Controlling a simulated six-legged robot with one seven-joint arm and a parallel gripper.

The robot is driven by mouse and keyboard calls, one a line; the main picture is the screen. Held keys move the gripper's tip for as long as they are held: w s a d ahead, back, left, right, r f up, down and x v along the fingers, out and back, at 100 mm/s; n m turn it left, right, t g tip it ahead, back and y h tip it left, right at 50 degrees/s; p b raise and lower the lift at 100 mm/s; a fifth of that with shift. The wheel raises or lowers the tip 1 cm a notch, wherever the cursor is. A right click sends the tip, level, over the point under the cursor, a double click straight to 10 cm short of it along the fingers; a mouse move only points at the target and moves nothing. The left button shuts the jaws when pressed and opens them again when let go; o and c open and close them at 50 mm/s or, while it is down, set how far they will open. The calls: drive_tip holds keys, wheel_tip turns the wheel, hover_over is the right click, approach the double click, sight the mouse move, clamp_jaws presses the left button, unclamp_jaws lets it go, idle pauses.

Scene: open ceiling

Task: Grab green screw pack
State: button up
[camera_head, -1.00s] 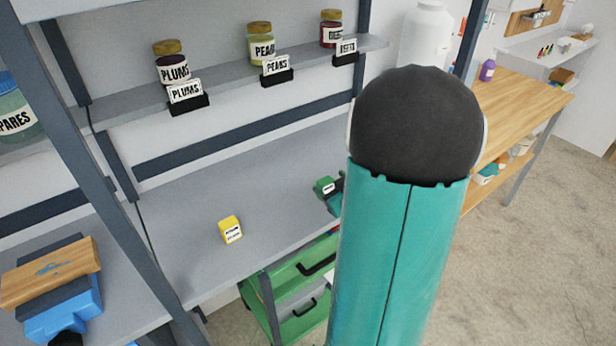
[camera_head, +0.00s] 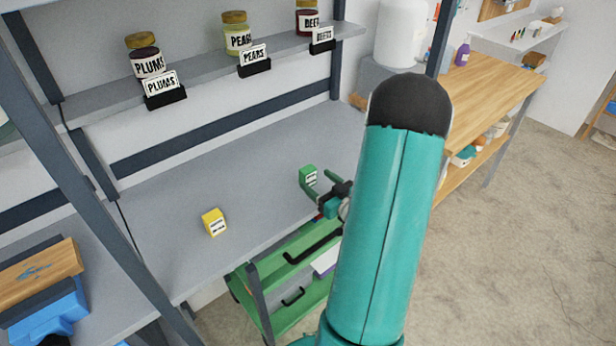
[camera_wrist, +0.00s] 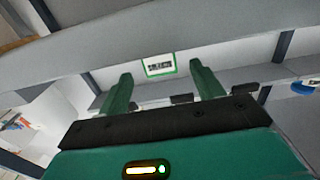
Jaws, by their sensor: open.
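The green screw pack (camera_head: 308,175) is a small green box with a white label. It stands on the grey lower shelf, near the right end of the shelf. My gripper (camera_head: 318,184) is open right beside it, with its green fingers pointing at the box. In the wrist view the labelled face of the green screw pack (camera_wrist: 160,65) shows between the two spread fingertips of my gripper (camera_wrist: 161,75). I cannot tell whether the fingers touch it.
A yellow box (camera_head: 214,222) stands on the same shelf (camera_head: 160,245), to the left. Labelled jars, such as the plums jar (camera_head: 146,55), line the shelf above. A green drawer cart (camera_head: 270,290) stands below the shelf's front edge. Blue and wooden items lie at far left.

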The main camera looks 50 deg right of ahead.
sight(311, 174)
drive_tip(key=w, duration=0.5)
drive_tip(key=shift+w+d+r, duration=0.15)
drive_tip(key=shift+w+d, duration=0.05)
drive_tip(key=shift+d, duration=0.15)
drive_tip(key=c, duration=1.1)
drive_tip(key=shift+r, duration=0.25)
